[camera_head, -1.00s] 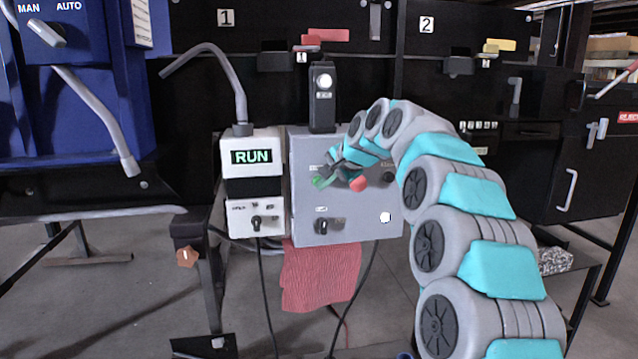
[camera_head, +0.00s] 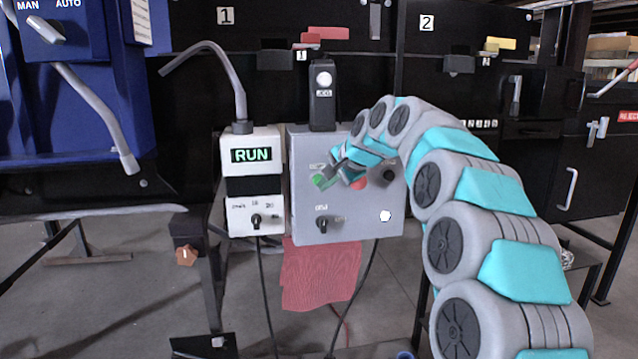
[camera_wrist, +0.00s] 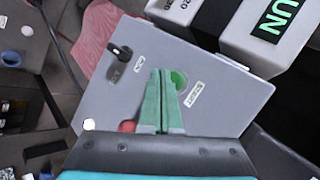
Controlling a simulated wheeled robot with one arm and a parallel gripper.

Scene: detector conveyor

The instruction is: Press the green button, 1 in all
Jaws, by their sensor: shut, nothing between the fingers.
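The green button (camera_head: 321,181) is on the grey control box (camera_head: 305,222), at its upper left in the head view. It also shows in the wrist view (camera_wrist: 178,79), partly covered by my fingertips. My gripper (camera_head: 333,175) is shut and empty, its fingertips just right of the green button in the head view. In the wrist view my gripper (camera_wrist: 163,72) lies over the button's edge. I cannot tell whether the tips touch it. The red button (camera_head: 359,183) is partly hidden behind my gripper; part of it shows in the wrist view (camera_wrist: 127,126).
A black selector knob (camera_head: 322,223) sits below the green button, and a dark knob (camera_head: 388,175) sits right of my gripper. A white unit with a lit RUN display (camera_head: 252,156) stands left of the box. A red cloth (camera_head: 320,275) hangs below.

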